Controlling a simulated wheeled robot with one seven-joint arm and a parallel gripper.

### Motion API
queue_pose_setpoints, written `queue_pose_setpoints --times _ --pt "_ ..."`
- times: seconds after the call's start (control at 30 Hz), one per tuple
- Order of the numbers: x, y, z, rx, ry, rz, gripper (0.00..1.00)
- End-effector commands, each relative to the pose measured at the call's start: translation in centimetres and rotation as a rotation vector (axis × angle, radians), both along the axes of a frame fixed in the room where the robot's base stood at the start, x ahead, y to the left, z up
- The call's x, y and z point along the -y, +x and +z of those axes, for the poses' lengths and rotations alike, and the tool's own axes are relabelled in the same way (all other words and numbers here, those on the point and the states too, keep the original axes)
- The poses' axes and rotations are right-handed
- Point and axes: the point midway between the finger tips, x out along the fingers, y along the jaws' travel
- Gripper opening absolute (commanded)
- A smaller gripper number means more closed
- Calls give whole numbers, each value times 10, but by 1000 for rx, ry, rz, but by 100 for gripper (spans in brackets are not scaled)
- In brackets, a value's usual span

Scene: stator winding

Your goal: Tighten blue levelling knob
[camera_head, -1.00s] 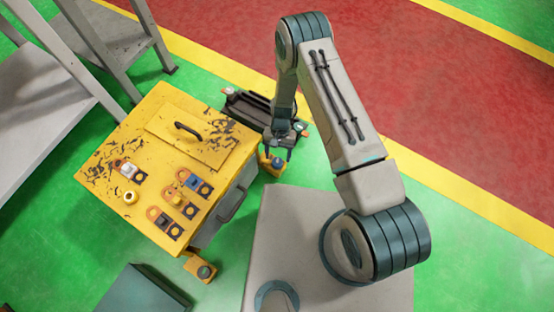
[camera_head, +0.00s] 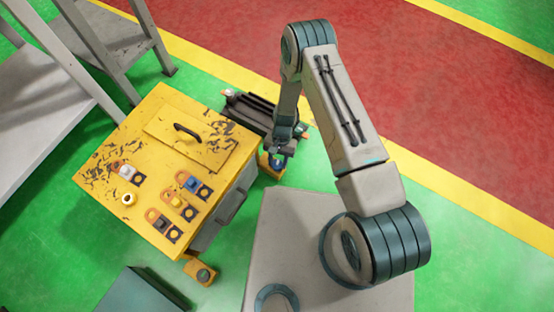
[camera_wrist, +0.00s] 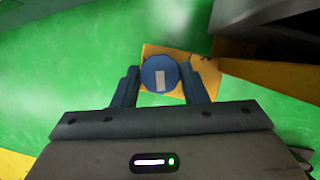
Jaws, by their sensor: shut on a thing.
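The blue levelling knob (camera_wrist: 160,75) is a round blue disc with a pale rectangular mark on top, seen in the wrist view. It sits on a yellow foot bracket (camera_wrist: 205,68) of the yellow machine (camera_head: 150,150). My gripper (camera_wrist: 160,84) is shut on the knob, with one blue-grey finger at its left side and one at its right. In the head view my gripper (camera_head: 276,158) is low at the machine's right corner, where the knob is mostly hidden by the fingers.
A dark ribbed unit (camera_head: 248,112) stands close behind my gripper. Another foot with a dark knob (camera_head: 203,274) is at the machine's front corner. A grey table (camera_head: 40,110) stands at left.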

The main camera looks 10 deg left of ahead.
Motion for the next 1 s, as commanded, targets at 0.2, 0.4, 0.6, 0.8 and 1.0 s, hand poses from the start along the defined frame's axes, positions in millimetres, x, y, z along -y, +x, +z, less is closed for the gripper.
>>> queue_pose_setpoints --times 0.2,0.4,0.6,0.8,1.0 --pt "1 0 1 -2 1 -173 17" --pt "1 0 1 0 0 -186 17" --pt "1 0 1 0 1 -184 62" --pt "1 0 0 0 0 -184 62" --pt "2 4 10 1 1 -183 62"
